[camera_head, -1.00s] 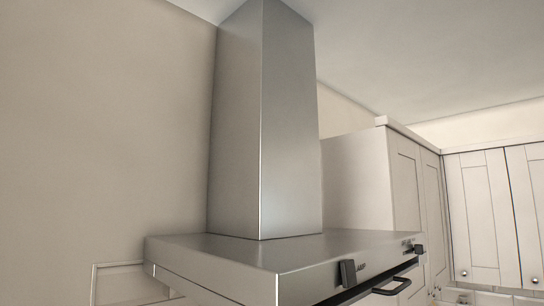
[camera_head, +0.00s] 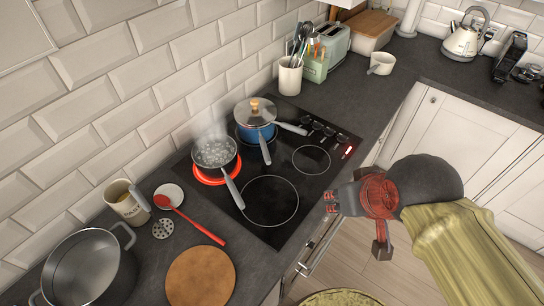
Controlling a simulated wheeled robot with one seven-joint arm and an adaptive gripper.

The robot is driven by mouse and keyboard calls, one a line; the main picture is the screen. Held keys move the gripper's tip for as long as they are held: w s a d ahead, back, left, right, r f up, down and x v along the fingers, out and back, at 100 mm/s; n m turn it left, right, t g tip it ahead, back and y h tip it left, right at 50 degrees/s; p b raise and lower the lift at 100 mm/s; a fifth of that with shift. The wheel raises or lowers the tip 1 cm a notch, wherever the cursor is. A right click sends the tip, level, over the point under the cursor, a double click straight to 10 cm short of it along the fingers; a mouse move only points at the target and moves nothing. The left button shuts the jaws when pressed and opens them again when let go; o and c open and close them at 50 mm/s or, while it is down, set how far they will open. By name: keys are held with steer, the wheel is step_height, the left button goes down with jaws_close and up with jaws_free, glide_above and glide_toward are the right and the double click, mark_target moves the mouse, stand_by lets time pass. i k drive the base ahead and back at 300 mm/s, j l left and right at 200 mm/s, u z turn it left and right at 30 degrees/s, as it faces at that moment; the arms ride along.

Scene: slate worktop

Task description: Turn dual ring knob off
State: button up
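A black glass hob (camera_head: 302,190) lies in the slate worktop. Several small dark knobs (camera_head: 329,130) stand in a row at its right end, beside a lit red display (camera_head: 347,151). I cannot tell which is the dual ring knob, or how any is turned. A steaming pan (camera_head: 214,153) of bubbling water stands on a glowing red ring (camera_head: 213,182). A lidded blue pot (camera_head: 255,134) stands behind it. My gripper (camera_head: 355,223) is at the hob's front right, apart from the knobs. Its two fingers are spread and nothing shows between them.
Pan handles reach out over the hob. A utensil crock (camera_head: 290,77) and green toaster (camera_head: 328,52) stand behind the knobs. The front right hob is clear.

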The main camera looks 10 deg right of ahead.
mark_target(305, 120)
steer(key=l+u, duration=0.4)
steer(key=l, duration=0.2)
steer(key=k+l+u, duration=0.1)
steer(key=l+u, duration=0.3)
steer(key=l, duration=0.15)
